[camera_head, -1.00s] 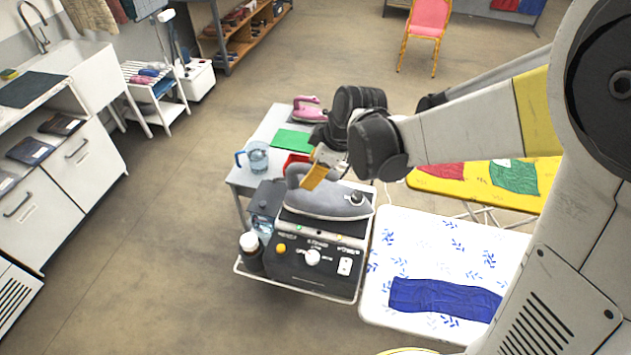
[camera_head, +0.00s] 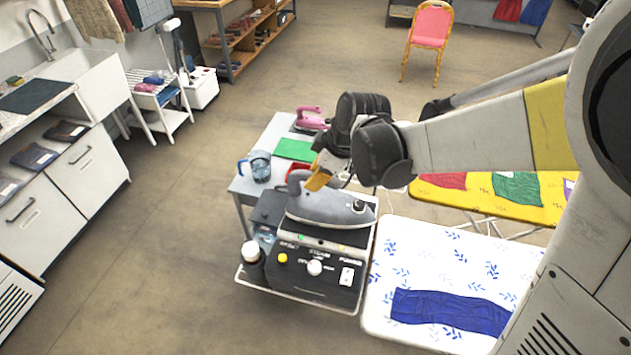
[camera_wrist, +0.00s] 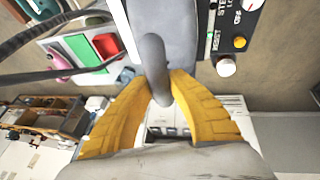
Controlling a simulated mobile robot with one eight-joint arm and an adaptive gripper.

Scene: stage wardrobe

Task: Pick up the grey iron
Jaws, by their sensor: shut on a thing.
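The grey iron (camera_head: 330,208) is above the black steam station (camera_head: 310,268) in the head view, its handle end at the left and raised. I cannot tell whether its sole touches the station. My gripper (camera_head: 318,180) reaches the handle from above, its yellow fingers at the handle. In the wrist view, the yellow fingers (camera_wrist: 166,95) stand on both sides of the grey handle (camera_wrist: 153,62) and are shut on it. Part of the handle is hidden by the fingers in the head view.
The ironing board (camera_head: 420,250) with a blue cloth (camera_head: 450,310) is to the right. Behind are a blue jug (camera_head: 260,166), a green mat (camera_head: 294,150) and a pink iron (camera_head: 312,118) on a grey table. A white-capped bottle (camera_head: 252,254) stands left of the station. Floor at left is clear.

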